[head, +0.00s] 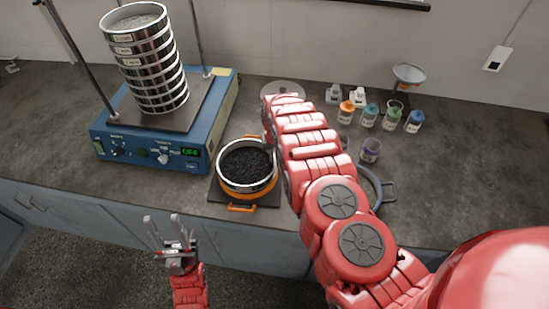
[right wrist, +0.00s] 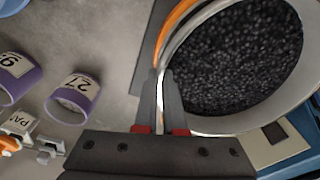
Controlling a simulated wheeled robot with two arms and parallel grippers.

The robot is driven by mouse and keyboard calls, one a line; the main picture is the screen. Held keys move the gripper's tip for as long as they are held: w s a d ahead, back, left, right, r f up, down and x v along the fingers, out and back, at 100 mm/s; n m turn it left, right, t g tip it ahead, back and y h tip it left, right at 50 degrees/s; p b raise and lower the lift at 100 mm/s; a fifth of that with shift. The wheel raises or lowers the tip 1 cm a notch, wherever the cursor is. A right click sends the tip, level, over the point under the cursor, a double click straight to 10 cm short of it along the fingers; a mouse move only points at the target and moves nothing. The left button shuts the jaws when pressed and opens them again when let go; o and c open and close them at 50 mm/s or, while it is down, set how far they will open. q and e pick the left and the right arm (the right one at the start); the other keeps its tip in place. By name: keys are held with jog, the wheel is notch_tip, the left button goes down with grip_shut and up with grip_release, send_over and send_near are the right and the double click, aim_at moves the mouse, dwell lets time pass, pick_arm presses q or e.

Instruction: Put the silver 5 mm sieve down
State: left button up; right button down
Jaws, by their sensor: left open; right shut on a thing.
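The silver sieve (head: 222,174), filled with dark granules, is over an orange ring-like base with handles (head: 242,207); I cannot tell whether they touch. Its 5 mm label is not readable. My right gripper (right wrist: 161,78) is shut on the sieve's rim, which fills the upper right of the right wrist view (right wrist: 240,125). In the head view my right arm hides its fingers. My left gripper (head: 163,228) is open and empty, in front of the counter edge at lower left.
A blue shaker (head: 177,150) with a tall stack of silver sieves (head: 150,65) stands at left. A dark mat (head: 218,192) lies under the orange base. Several small jars (head: 369,115) and a scale (head: 408,73) stand at right. A grey pan (head: 377,190) is partly behind my right arm.

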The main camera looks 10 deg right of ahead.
jog(key=shift+d+f, duration=0.1)
jog(key=shift+f, duration=0.65)
jog(key=shift+f, duration=0.15)
jog(key=c, duration=1)
grip_release()
